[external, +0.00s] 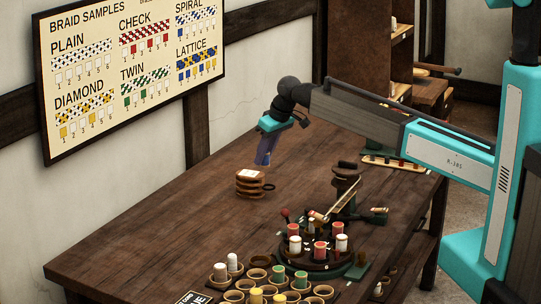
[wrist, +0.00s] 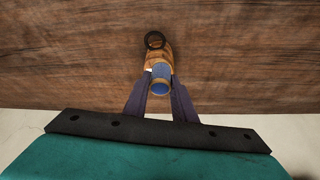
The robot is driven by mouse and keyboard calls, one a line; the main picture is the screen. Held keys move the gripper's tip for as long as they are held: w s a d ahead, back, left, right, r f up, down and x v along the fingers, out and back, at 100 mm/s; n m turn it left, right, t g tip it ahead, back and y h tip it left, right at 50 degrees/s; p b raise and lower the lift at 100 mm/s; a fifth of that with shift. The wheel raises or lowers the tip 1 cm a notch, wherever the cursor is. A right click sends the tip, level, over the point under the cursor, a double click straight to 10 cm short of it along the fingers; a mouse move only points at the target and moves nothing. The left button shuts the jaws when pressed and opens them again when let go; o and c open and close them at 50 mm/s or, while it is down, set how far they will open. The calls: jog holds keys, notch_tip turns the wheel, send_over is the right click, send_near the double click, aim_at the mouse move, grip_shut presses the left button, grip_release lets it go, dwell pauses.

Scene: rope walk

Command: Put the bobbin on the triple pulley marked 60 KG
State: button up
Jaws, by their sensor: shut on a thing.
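The bobbin (wrist: 160,78), blue with tan ends, is held between the two purple fingers of my gripper (wrist: 160,92) in the wrist view. In the external view my gripper (external: 265,157) points down above the table, and I cannot make out the bobbin there. The triple pulley (external: 250,182), a wooden block of stacked layers with a dark ring at its right side, lies on the table just below and left of my gripper. It also shows in the wrist view (wrist: 157,54), behind the bobbin and partly hidden by it. I cannot read any weight mark on it.
A round braiding stand (external: 318,262) with red and white bobbins stands at the front right. Several cups (external: 232,296) with bobbins are in front of it. A braid sample board (external: 130,70) hangs on the wall. The table's left half is clear.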

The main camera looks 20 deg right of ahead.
jog(key=shift+w+a+f+p, duration=0.15)
jog(key=shift+w+a, duration=0.2)
jog(key=shift+w, duration=0.25)
jog(key=shift+w+a+p, duration=0.2)
jog(key=shift+w+a, duration=0.15)
jog(key=shift+w, duration=0.25)
jog(key=shift+w+a+f+p, duration=0.15)
jog(key=shift+w+a, duration=0.2)
jog(key=shift+w, duration=0.25)
jog(key=shift+r, duration=0.1)
jog(key=shift+f+p, duration=0.75)
jog(key=shift+f, duration=1)
jog(key=shift+f, duration=0.2)
jog(key=o, duration=1)
jog(key=shift+r, duration=0.3)
jog(key=shift+b+v, duration=1.35)
jog(key=shift+v, duration=4.6)
